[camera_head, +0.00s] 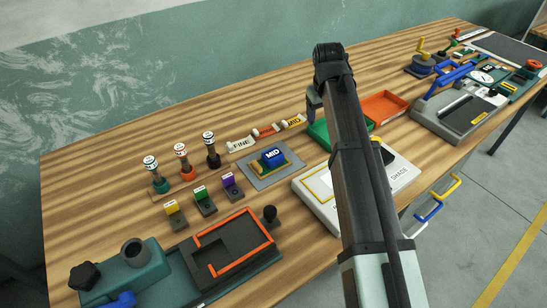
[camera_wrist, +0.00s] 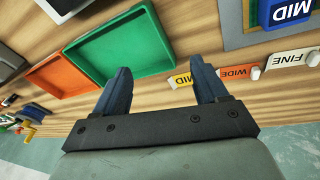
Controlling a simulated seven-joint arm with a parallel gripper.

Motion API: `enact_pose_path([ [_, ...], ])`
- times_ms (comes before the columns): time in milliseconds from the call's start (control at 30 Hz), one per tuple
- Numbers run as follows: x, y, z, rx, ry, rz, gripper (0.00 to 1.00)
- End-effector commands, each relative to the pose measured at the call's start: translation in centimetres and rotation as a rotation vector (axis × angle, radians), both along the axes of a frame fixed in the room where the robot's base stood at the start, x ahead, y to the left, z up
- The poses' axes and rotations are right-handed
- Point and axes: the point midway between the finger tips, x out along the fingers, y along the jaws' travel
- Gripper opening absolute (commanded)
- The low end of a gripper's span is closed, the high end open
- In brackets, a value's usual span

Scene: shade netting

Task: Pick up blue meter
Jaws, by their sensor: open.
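A small meter (camera_head: 481,77) with a round white dial face lies at the far right of the bench, among blue and dark parts. Its body colour is too small to tell. A blue block (camera_head: 273,156) marked MID sits on a grey plate left of my arm; it also shows at the top right of the wrist view (camera_wrist: 290,11). My gripper (camera_wrist: 163,80) is open, with nothing between its fingers. It is above the bench, beside the green tray and the yellow MID tag. In the head view my arm largely hides it.
The green tray (camera_wrist: 120,45) and orange tray (camera_head: 384,107) lie side by side. Tags marked FINE (camera_head: 241,143), WIDE (camera_wrist: 236,72) and MID (camera_wrist: 181,80) lie near the gripper. A white case (camera_head: 318,200) sits partly under my arm. Blue clamp-like handles (camera_head: 449,78) stand near the dial.

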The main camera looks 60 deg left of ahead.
Motion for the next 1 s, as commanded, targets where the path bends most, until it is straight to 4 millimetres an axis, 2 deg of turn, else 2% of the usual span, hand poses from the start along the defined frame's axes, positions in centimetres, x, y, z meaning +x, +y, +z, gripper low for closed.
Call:
enact_pose_path([
  [33, -3.0, 0.9, 0.6, -0.022, 0.029, 0.045, 0.72],
  [100, -6.5, 1.5, 1.1, -0.058, 0.068, 0.097, 0.72],
  [200, -10.5, 1.9, 1.9, -0.1, 0.114, 0.16, 0.72],
  [333, -14.1, 2.1, 2.7, -0.139, 0.154, 0.218, 0.72],
  [433, -15.3, 2.1, 2.9, -0.155, 0.168, 0.239, 0.72],
  [567, -15.9, 2.1, 2.1, -0.163, 0.175, 0.248, 0.72],
  [800, -15.8, 2.1, -1.9, -0.163, 0.174, 0.246, 0.72],
  [1000, -15.8, 2.1, -4.6, -0.162, 0.174, 0.246, 0.72],
])
